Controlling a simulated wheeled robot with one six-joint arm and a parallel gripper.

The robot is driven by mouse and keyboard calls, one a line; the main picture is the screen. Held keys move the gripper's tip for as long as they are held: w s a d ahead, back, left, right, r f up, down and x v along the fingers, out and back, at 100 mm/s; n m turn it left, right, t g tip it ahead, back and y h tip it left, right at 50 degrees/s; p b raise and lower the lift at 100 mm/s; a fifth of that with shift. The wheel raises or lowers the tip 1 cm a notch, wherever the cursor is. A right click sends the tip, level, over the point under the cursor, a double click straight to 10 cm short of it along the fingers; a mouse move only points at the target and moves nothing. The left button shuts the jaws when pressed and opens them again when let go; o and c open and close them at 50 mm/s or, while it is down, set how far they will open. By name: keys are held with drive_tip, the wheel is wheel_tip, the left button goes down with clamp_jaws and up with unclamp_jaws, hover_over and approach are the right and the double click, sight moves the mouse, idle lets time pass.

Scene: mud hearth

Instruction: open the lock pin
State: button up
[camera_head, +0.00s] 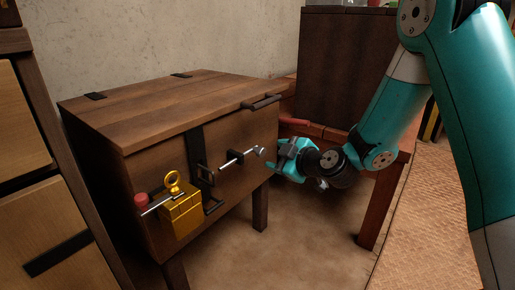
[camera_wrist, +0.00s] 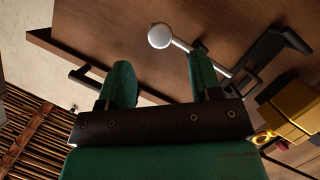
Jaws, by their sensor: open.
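A silver rod with a round knob, which looks like the lock pin (camera_head: 238,158), lies across the front of the wooden chest (camera_head: 165,98), beside the black latch (camera_head: 206,175). In the wrist view its pale knob (camera_wrist: 160,37) shows just beyond and between my fingertips, and the rod runs right toward the latch. My gripper (camera_head: 278,156) is open and empty, to the right of the knob and apart from it. A yellow padlock-like block (camera_head: 180,215) with a ring on top hangs at the chest's lower left front. A red-knobbed rod (camera_head: 142,201) lies beside it.
A dark handle (camera_head: 262,102) juts from the lid's right front edge, above my gripper. A wooden table (camera_head: 398,165) with a dark box (camera_head: 345,65) stands behind my arm. Drawers (camera_head: 30,200) stand close on the left. The floor in front is clear.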

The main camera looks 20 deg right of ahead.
sight(263, 153)
drive_tip(key=b+x, duration=0.1)
drive_tip(key=x, duration=0.7)
drive_tip(key=shift+w+f, duration=0.1)
drive_tip(key=shift+f, duration=0.1)
drive_tip(key=shift+w+a+f, duration=0.1)
drive_tip(key=shift+w+a, duration=0.15)
drive_tip(key=shift+w, duration=0.35)
